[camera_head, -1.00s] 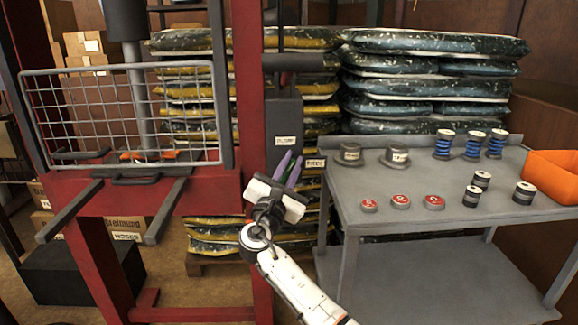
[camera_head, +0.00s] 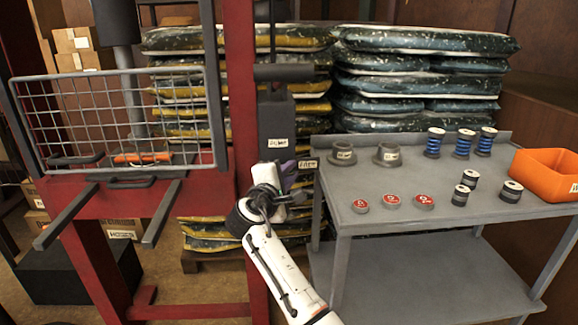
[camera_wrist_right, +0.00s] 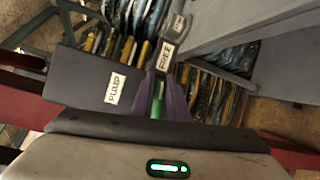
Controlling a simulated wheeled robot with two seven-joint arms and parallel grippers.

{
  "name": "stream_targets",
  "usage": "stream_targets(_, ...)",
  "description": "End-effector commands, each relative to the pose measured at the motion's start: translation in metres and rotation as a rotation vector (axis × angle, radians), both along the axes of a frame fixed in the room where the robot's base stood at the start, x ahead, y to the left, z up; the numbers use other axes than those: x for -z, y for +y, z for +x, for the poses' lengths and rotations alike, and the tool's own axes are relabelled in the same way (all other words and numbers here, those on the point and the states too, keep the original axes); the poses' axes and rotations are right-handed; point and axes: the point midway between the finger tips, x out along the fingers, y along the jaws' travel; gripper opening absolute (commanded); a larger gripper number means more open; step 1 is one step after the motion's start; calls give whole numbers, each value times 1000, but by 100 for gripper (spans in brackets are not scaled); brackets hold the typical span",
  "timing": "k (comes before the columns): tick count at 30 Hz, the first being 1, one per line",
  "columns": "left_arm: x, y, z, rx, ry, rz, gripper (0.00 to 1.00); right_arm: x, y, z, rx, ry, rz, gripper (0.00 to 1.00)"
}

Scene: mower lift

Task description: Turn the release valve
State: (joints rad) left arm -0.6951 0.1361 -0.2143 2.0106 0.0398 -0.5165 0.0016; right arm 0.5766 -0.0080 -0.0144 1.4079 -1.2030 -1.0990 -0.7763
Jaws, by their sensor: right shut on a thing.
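The press's dark grey pump block (camera_head: 277,122) hangs at the right of the red post and has a PUMP label. A small tag (camera_head: 308,164) beside it reads FREE in the right wrist view (camera_wrist_right: 166,57). My right gripper (camera_head: 290,170) is at the lower right of the block. Its purple fingers are shut on the release valve, just below the FREE tag in the right wrist view (camera_wrist_right: 165,97). The valve is mostly hidden by the fingers, so its turn cannot be told. A green strip shows between the fingers. My left gripper is not in view.
A red press frame (camera_head: 244,100) with a wire guard (camera_head: 100,125) stands on the left. A grey cart (camera_head: 420,265) on the right carries red-topped discs, springs, dark cylinders and an orange bin (camera_head: 545,172). Stacked bags (camera_head: 420,75) stand behind.

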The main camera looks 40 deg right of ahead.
Motion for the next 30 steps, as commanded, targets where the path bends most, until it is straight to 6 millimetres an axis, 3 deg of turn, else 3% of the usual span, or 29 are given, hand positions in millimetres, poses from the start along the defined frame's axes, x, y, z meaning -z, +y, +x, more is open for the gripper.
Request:
stream_targets(9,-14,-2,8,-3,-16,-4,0,4,1,0,-2,-66,114,0)
stream_targets(26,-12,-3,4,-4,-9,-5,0,6,1,0,-1,-82,139,0)
stream_targets(27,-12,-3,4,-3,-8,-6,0,6,1,0,-1,-82,139,17)
stream_targets(30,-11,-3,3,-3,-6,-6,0,6,0,0,-1,-83,138,32)
